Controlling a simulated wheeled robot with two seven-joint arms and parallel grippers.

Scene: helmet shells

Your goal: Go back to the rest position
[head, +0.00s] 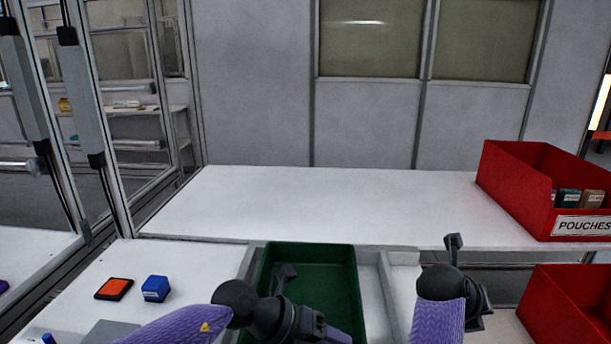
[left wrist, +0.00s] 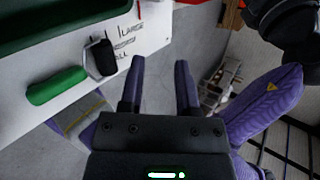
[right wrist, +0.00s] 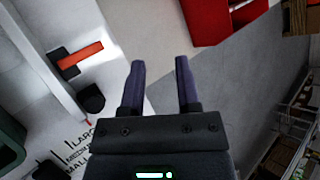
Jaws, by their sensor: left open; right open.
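My left gripper (left wrist: 160,85) is open, with nothing between its fingers in the left wrist view. My right gripper (right wrist: 160,85) is open and empty in the right wrist view. In the head view my left arm comes in low over the green tray, and my right arm is to the right of that tray. The fingers of both grippers are hard to make out there. No helmet shell can be made out in any view.
The green tray (head: 310,256) looks empty where visible. A red bin labelled POUCHES (head: 520,195) stands at right, another red bin (head: 575,305) below it. A blue block (head: 155,288) and an orange-and-black pad (head: 114,288) lie left.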

